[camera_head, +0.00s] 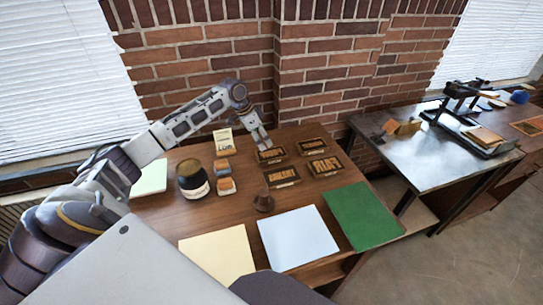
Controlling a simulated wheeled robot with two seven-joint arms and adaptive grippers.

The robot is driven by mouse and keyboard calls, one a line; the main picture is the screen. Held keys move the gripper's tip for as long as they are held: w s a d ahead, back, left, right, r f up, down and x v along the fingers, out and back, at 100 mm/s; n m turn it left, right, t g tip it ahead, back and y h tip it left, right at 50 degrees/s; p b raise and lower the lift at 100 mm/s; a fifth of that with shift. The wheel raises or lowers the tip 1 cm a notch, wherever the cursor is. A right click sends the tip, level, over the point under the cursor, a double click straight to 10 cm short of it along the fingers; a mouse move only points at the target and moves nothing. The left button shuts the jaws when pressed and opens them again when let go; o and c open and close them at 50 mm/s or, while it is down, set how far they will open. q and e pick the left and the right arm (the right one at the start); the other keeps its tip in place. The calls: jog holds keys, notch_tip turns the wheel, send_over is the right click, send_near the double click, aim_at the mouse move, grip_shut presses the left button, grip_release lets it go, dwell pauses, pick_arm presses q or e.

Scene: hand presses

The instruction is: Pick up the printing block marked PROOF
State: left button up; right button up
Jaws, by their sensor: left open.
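Several dark printing blocks with tan raised lettering lie on the wooden table. The back left block (271,155) is right under my left gripper (263,143). The back right block (313,146), front left block (282,176) and front right block (325,165) lie apart from it. The front right one has the largest letters, which look like FAIR. The other lettering is too small to read, so I cannot tell which one is marked PROOF. My left gripper is open and points down; I cannot tell whether it touches the block. My right gripper is out of view.
A dark jar (192,180), small orange-and-grey blocks (225,178) and a small card (223,142) stand left of the gripper. A brown knobbed object (263,202) stands near cream (218,256), pale blue (297,238) and green sheets (363,215). A brick wall (330,60) rises behind.

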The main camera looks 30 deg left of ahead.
pick_arm(q)
send_over(271, 153)
jog(key=s+a, duration=0.1)
jog(key=s, duration=0.1)
jog(key=shift+a+f, duration=0.2)
jog(key=shift+f, duration=1.85)
jog(key=shift+f, duration=0.1)
jog(key=shift+p+x, duration=0.3)
jog(key=shift+x, duration=2.25)
jog(key=shift+c, duration=0.2)
jog(key=c, duration=1.2)
jog(key=shift+c, duration=0.5)
